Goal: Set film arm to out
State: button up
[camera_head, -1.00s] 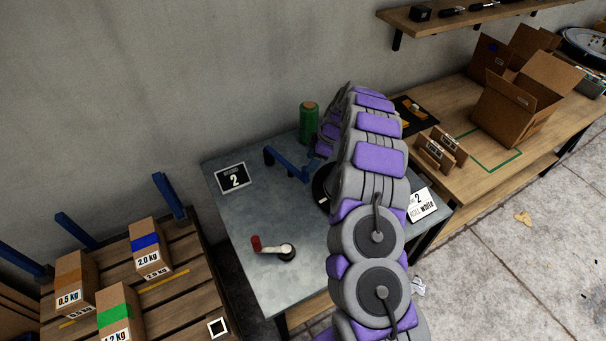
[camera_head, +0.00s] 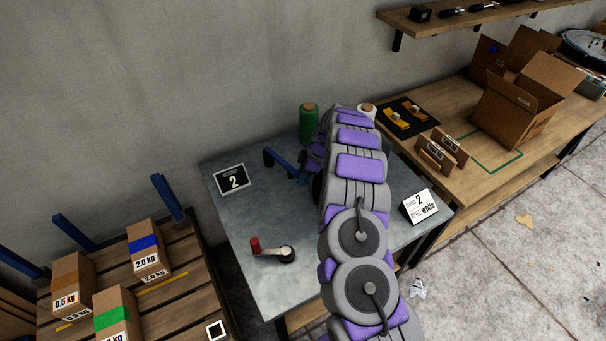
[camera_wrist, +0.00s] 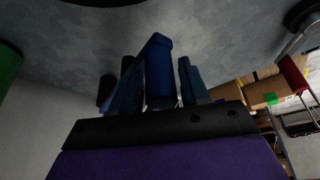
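The film arm is a blue bar (camera_head: 285,161) on the grey metal table (camera_head: 245,215), running from an upright blue post toward my arm. In the wrist view a blue bar (camera_wrist: 158,75), apparently the film arm, stands between the two dark fingers of my gripper (camera_wrist: 156,62). The fingers are apart, one on each side of the bar. A narrow gap shows on the right; I cannot tell whether the left finger touches it. In the head view my gripper is mostly hidden behind my purple and grey arm, at the bar's right end.
A green roll (camera_head: 309,122) stands behind the bar, and a white roll (camera_head: 367,111) shows behind my arm. A red-handled crank (camera_head: 272,250) sits at the table's front left. Signs stand at left (camera_head: 233,179) and right (camera_head: 420,207). A wooden bench (camera_head: 440,120) adjoins on the right.

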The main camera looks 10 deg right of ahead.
grip_shut()
dwell(0.4)
jog(key=s+a+m+t+h, duration=0.1)
jog(key=a+m, duration=0.5)
jog(key=a, duration=0.7)
jog(key=shift+s+t, duration=0.6)
jog(key=shift+s, duration=0.4)
jog(key=shift+r, duration=0.15)
